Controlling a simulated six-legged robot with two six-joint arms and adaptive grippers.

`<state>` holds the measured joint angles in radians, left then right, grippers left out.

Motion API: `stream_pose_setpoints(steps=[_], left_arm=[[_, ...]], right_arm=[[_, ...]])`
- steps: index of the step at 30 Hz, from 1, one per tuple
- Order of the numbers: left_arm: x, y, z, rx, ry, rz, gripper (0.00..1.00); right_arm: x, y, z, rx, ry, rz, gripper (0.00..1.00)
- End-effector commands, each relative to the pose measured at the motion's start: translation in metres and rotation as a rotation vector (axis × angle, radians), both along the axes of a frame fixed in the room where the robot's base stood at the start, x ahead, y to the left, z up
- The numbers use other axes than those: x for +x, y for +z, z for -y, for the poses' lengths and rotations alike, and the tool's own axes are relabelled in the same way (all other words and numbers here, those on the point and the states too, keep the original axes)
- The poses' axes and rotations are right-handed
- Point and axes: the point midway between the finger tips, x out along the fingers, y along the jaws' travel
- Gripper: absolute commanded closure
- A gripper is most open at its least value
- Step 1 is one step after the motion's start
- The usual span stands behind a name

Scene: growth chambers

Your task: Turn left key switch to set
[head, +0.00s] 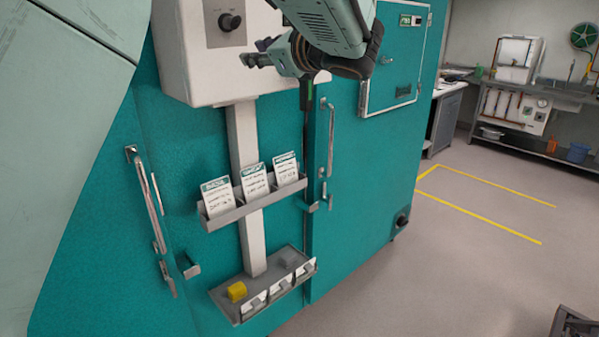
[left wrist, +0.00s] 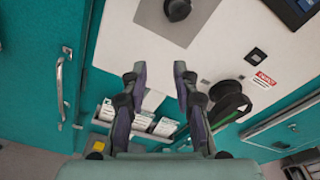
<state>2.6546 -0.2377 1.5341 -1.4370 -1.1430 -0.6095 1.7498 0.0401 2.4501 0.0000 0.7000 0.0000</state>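A black round switch (head: 229,22) sits on a grey plate on the front of the white control box (head: 190,60). I take it for the left key switch; its markings are too small to read. It also shows at the top edge of the left wrist view (left wrist: 177,8), partly cut off. My left gripper (head: 254,51) is in front of the box, to the right of and below the switch, apart from it. In the left wrist view its two fingers (left wrist: 159,67) are spread with nothing between them. The box's right part is hidden in the head view. My right gripper is not in view.
A rack (head: 225,218) of several cards is below the box, with a tray (head: 222,302) holding a yellow block (head: 237,291) under it. Door handles (head: 146,195) stick out from the teal chamber. In the left wrist view, a red-white label (left wrist: 264,79) is right of the fingers.

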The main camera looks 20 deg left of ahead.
Motion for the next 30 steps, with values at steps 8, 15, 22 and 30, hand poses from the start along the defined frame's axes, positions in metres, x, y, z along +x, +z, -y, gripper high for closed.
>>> stream_pose_setpoints(steps=[8,15,22,30], left_arm=[[0.002,-0.05,-0.001,-0.076,-0.015,-0.043,0.71],[0.002,-0.091,0.0,-0.143,-0.026,-0.077,0.71],[0.0,-0.129,0.002,-0.21,-0.033,-0.108,0.71],[-0.004,-0.175,0.004,-0.289,-0.036,-0.142,0.71]], right_arm=[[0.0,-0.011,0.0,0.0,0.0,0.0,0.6],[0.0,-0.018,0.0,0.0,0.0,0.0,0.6],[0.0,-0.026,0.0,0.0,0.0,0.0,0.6],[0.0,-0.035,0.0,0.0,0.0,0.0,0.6]])
